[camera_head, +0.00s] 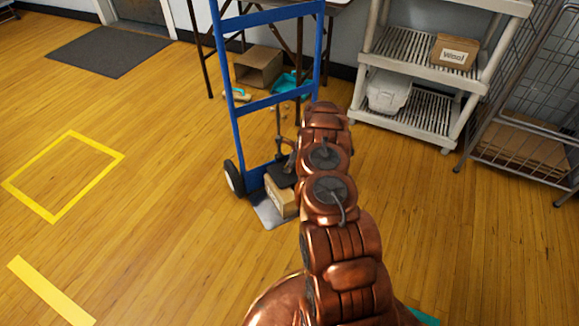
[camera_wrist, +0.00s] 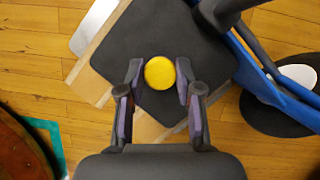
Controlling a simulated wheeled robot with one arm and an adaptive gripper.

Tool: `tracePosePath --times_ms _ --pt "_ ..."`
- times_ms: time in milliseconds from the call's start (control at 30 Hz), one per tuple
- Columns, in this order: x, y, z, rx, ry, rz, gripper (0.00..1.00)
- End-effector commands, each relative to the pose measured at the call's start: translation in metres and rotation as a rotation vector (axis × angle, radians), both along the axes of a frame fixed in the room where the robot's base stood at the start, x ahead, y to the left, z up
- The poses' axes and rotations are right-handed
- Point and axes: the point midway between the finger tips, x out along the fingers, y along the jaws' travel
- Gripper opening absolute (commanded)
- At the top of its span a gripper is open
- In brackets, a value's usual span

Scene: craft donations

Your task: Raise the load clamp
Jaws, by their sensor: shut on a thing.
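The load clamp is a dark flat pad (camera_wrist: 205,50) with a round yellow knob (camera_wrist: 159,73) on top. In the head view the pad (camera_head: 280,174) lies over a cardboard box (camera_head: 279,199) on the metal toe plate (camera_head: 268,215) of a blue hand truck (camera_head: 266,102). The box edge (camera_wrist: 98,65) shows past the pad in the wrist view. My gripper (camera_wrist: 159,80) is shut on the yellow knob, one finger on each side. In the head view my arm hides most of my gripper and the knob.
A black wheel (camera_head: 233,178) stands at the truck's left. Behind are an open carton (camera_head: 258,66) and a teal dustpan (camera_head: 288,84). A shelf (camera_head: 405,116) and a wire cart (camera_head: 520,135) stand right. Floor inside a yellow taped square (camera_head: 62,175) is clear.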

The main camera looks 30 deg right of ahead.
Motion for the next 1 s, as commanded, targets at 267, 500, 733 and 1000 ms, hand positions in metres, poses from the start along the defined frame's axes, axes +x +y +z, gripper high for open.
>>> tracePosePath --times_ms 267,500,733,1000 --pt "0.001 0.0 0.064 -0.001 -0.001 0.001 0.0" --pt "0.001 0.001 0.125 0.002 -0.001 0.001 0.0" --pt "0.0 0.001 0.166 0.003 0.001 0.001 0.0" --pt "-0.001 0.0 0.19 0.001 0.003 0.001 0.0"
